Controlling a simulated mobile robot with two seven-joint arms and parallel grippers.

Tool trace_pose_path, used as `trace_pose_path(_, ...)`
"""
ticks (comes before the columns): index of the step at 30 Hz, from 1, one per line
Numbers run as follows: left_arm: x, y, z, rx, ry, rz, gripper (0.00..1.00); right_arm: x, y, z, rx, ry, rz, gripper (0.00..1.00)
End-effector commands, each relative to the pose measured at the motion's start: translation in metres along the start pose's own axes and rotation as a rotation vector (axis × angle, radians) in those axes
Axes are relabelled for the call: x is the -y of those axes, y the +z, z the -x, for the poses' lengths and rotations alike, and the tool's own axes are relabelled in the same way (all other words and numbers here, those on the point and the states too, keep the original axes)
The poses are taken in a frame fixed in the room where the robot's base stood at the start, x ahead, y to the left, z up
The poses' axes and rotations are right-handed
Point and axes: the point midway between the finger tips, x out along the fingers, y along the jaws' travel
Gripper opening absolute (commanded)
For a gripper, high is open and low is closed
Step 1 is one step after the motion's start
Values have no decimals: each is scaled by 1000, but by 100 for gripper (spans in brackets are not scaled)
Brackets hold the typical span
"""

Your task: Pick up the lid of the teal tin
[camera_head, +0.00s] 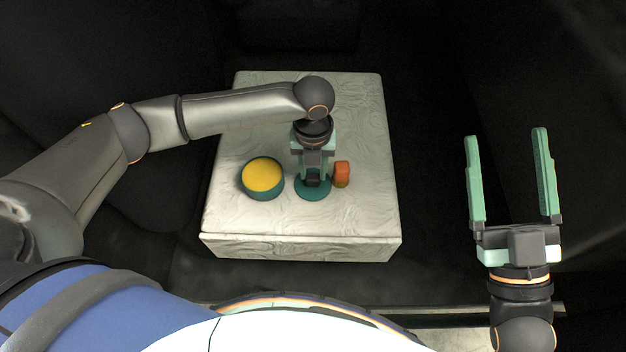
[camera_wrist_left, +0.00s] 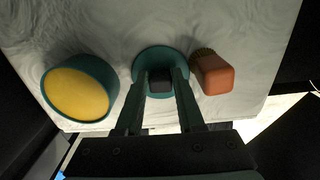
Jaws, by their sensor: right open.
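The teal tin (camera_head: 262,191) stands open on the pale block, its inside yellow; it also shows at the left of the left wrist view (camera_wrist_left: 80,92). Its lid (camera_head: 313,194) is a flat teal disc with a dark knob, to the right of the tin. In the left wrist view the lid (camera_wrist_left: 160,55) is at top centre. My left gripper (camera_head: 313,178) points down over the lid, its fingers close on both sides of the knob and seemingly shut on it. I cannot tell whether the lid touches the surface. My right gripper (camera_head: 512,165) is open and empty, off to the right.
An orange-red block (camera_head: 342,174) with a yellowish ridged part stands just right of the lid, close to my left gripper. The pale marbled block (camera_head: 235,110) carries all these things. Its back and right side are clear, and darkness surrounds it.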

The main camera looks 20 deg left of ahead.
Motion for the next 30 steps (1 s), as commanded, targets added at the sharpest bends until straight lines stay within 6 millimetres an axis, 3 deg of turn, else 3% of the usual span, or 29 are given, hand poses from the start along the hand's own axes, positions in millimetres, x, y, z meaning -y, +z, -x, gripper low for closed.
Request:
trace_pose_path(1, 0, 0, 0, 0, 0, 0, 30, 0, 0, 0, 1, 0, 0, 81)
trace_pose_path(9, 0, 0, 0, 0, 0, 0, 0, 0, 0, 0, 1, -1, -1, 81)
trace_pose_path(26, 0, 0, 5, 1, -1, 0, 0, 0, 3, -1, 19, 0, -6, 81)
trace_pose_path(28, 0, 0, 8, 1, -1, 0, 0, -1, 7, -1, 43, 1, -13, 81)
trace_pose_path(30, 0, 0, 12, 1, -2, 0, 0, 1, 26, 3, 112, 7, -33, 81)
